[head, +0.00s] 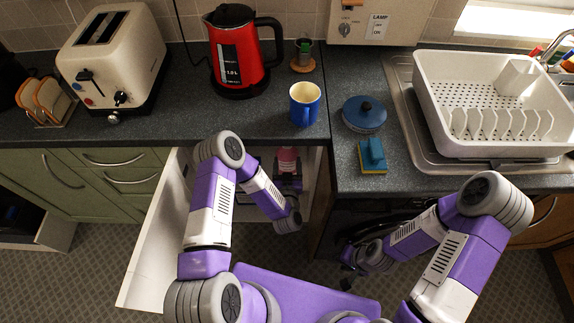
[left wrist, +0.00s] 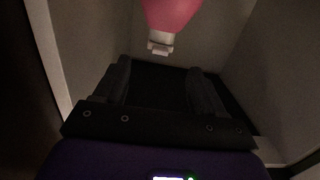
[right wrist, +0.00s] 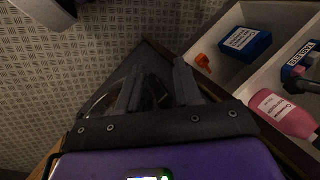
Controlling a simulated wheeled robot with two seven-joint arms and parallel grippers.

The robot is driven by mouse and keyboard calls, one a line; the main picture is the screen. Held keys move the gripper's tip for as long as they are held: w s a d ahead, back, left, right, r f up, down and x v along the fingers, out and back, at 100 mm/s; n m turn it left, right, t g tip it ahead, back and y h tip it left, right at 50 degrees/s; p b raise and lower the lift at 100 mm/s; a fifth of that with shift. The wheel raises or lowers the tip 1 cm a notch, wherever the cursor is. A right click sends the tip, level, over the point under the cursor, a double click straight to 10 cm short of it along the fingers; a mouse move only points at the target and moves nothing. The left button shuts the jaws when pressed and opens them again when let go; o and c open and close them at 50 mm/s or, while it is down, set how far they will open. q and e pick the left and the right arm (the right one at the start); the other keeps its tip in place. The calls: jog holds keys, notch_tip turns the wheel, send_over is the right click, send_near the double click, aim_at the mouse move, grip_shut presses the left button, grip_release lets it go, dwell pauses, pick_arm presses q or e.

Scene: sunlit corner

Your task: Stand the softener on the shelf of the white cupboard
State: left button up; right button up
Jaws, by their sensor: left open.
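The softener is a pink bottle (head: 287,158) with a white label, inside the open white cupboard (head: 151,245) under the counter. In the right wrist view the softener (right wrist: 281,113) appears upright at the shelf (right wrist: 262,72); exact contact is unclear. The left wrist view shows its pink body (left wrist: 170,10) and a white part beyond my fingertips. My left gripper (left wrist: 160,80) is open and empty, reaching into the cupboard, its fingers apart from the bottle. My right gripper (right wrist: 157,80) is open and empty, low in front of the counter beside the cupboard.
A blue box (right wrist: 246,42) and an orange-topped item (right wrist: 203,62) stand in the compartment below the shelf. Another blue box (right wrist: 300,60) is beside the softener. The counter holds a toaster (head: 112,60), red kettle (head: 236,50), blue mug (head: 305,103) and dish rack (head: 490,90).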

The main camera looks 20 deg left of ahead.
pick_arm(q)
jog(key=s+d+f+m+g+h, duration=0.1)
jog(key=s+d+f+g+h, duration=0.2)
jog(key=f+g+h, duration=0.15)
jog(key=s+d+f+g+h, duration=0.1)
jog(key=s+f+g+h, duration=0.1)
jog(key=s+g, duration=0.4)
jog(key=s+d+f+g+h, duration=0.1)
jog(key=s+g, duration=0.5)
jog(key=s, duration=0.9)
notch_tip(320, 180, down, 2)
jog(key=shift+s+d+f+h, duration=0.1)
jog(key=shift+s+d+h, duration=0.15)
jog(key=shift+h, duration=0.5)
